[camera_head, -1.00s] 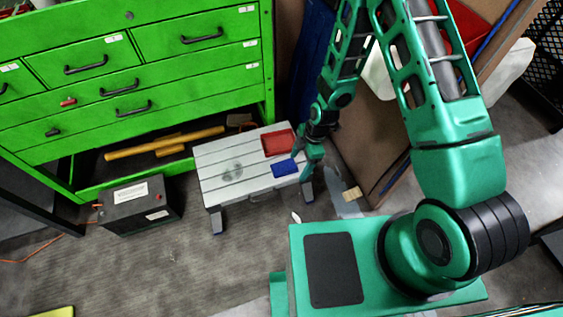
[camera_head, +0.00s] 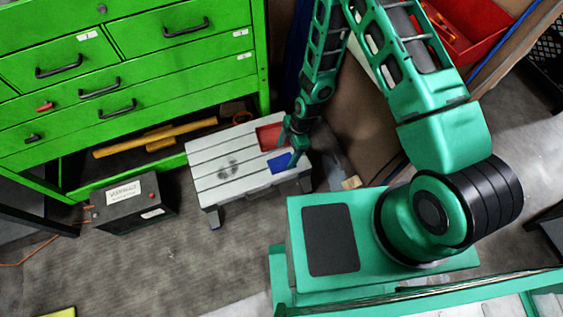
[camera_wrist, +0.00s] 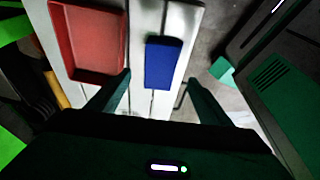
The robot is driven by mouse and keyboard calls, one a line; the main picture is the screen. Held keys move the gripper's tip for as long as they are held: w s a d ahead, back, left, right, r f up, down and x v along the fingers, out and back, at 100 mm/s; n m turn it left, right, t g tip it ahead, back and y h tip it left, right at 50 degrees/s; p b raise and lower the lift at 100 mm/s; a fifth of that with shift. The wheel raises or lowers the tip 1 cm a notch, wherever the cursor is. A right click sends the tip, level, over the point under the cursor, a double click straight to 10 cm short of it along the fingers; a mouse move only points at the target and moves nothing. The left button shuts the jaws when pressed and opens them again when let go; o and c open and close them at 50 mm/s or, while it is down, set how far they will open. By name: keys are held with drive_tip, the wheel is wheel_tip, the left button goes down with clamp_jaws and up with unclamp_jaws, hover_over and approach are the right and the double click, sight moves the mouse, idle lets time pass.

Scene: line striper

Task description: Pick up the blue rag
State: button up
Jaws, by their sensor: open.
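The blue rag (camera_head: 281,163) lies flat on a low white slatted bench (camera_head: 222,180), near its right end. In the wrist view the rag (camera_wrist: 164,62) is a blue rectangle on the pale slats, just ahead of my fingers and roughly centred between them. My gripper (camera_head: 291,147) is over the right end of the bench, close to the rag, and its fingers cover a little of that area. In the wrist view my gripper (camera_wrist: 160,90) is open with nothing between its fingers. I cannot tell its exact height above the rag.
A red tray (camera_head: 270,136) sits on the bench right beside the rag. A green drawer cabinet (camera_head: 120,75) stands behind the bench, with a yellow tool (camera_head: 155,138) at its base. A black battery box (camera_head: 132,202) is on the floor at left. Open grey floor lies in front.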

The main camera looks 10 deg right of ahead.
sight(282, 161)
drive_tip(key=shift+x, duration=2.75)
drive_tip(key=shift+d, duration=0.1)
drive_tip(key=shift+c, duration=0.3)
drive_tip(key=c, duration=1.2)
drive_tip(key=shift+o, duration=0.2)
drive_tip(key=shift+r, duration=0.15)
drive_tip(key=shift+r, duration=0.65)
wheel_tip(282, 161, up, 3)
drive_tip(key=shift+f, duration=0.1)
drive_tip(key=s+a+r, duration=0.6)
drive_tip(key=s+a, duration=0.1)
drive_tip(key=s, duration=0.1)
drive_tip(key=shift+s+a+r, duration=0.3)
drive_tip(key=shift+s+a, duration=0.05)
drive_tip(key=shift+a, duration=0.05)
